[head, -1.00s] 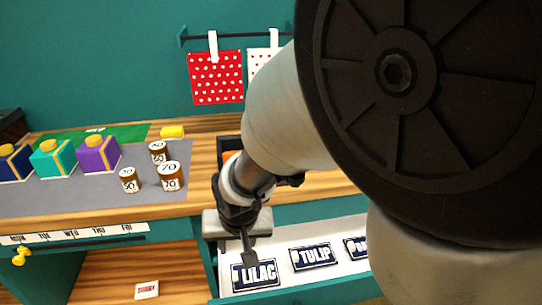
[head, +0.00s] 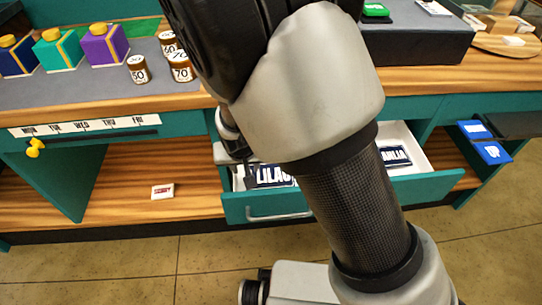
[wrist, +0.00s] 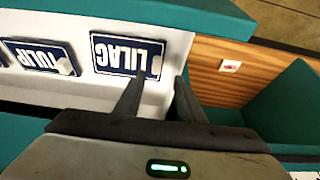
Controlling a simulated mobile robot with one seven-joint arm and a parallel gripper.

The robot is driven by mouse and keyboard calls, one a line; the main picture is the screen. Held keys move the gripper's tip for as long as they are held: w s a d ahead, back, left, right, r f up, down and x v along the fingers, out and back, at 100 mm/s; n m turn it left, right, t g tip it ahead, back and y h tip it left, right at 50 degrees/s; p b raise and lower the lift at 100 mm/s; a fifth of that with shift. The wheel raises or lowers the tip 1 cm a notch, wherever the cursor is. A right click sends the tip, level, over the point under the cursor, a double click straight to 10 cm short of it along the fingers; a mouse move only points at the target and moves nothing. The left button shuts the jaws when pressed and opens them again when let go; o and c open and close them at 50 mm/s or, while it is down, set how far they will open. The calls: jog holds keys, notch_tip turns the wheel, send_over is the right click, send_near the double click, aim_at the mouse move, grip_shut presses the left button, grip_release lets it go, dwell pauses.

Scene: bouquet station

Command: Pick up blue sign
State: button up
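In the wrist view a dark blue LILAC sign (wrist: 127,54) with white letters and border lies in the white drawer. Beside it lies a similar TULIP sign (wrist: 40,56). My gripper (wrist: 158,84) is open and empty, its fingertips at the lettered edge of the LILAC sign near one end. In the head view the LILAC sign (head: 270,176) is partly covered by my arm, and a DAHLIA sign (head: 396,157) shows at the drawer's right. Two brighter blue signs (head: 491,152) (head: 474,129) sit on the right side, lettering only partly readable.
The open teal drawer (head: 278,203) juts out under the wooden counter. A small white card with red print (head: 162,191) lies on the lower shelf. Brown numbered jars (head: 180,68) and colored boxes (head: 104,45) stand on the grey mat above.

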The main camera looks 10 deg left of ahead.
jog(key=x, duration=0.1)
jog(key=b+x, duration=0.2)
jog(key=x, duration=0.1)
jog(key=shift+w+d+f, duration=0.1)
jog(key=shift+w+d, duration=0.15)
jog(key=shift+d, duration=0.1)
jog(key=shift+w+a+f, duration=0.1)
jog(key=shift+w+f, duration=0.15)
jog(key=shift+f, duration=0.25)
grip_shut()
